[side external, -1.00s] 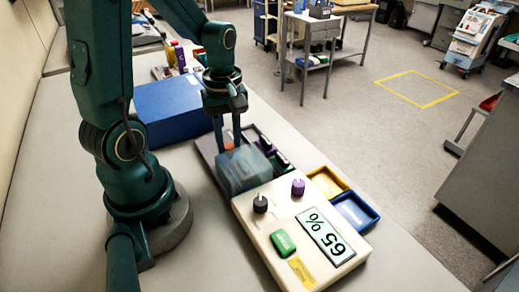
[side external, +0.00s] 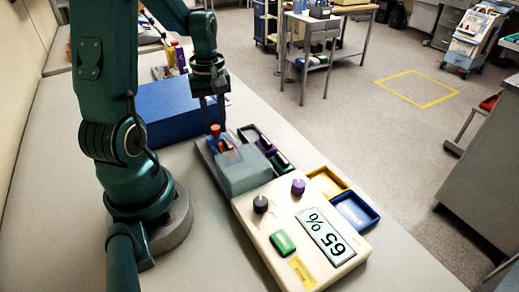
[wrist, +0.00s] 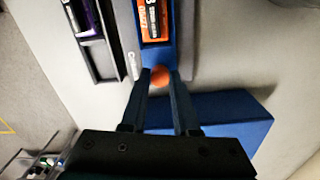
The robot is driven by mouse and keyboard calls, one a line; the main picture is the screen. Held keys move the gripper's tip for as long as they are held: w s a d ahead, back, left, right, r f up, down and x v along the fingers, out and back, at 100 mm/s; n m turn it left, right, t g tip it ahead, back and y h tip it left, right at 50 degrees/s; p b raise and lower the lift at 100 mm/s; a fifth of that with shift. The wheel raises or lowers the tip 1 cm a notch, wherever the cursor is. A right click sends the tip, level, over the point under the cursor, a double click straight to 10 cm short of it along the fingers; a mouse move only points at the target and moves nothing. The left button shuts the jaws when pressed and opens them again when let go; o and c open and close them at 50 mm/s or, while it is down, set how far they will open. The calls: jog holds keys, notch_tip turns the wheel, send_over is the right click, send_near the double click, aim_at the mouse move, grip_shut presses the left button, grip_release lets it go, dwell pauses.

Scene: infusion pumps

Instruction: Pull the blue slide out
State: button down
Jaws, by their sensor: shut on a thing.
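The blue slide (wrist: 158,60) shows in the wrist view as a blue strip with an orange label and a round orange knob (wrist: 159,76) at its near end. My gripper (wrist: 160,82) is shut on this knob. In the side view, the knob shows at my fingertips (side external: 212,124), and part of the slide extends from under the clear grey-blue cover (side external: 243,170). An orange piece (side external: 224,143) lies between the knob and the cover. The far part of the slide is hard to make out through the cover.
A large blue box (side external: 170,108) stands close beside my gripper. A cream pump panel (side external: 270,215) with knobs and a "65 %" display lies in front. Dark trays (side external: 250,133) and yellow (side external: 327,182) and blue (side external: 356,211) trays sit to the right.

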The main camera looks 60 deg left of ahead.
jog(key=shift+a, duration=0.1)
jog(key=c, duration=0.7)
grip_release()
jog(key=shift+o, duration=0.2)
jog(key=shift+r, duration=2.65)
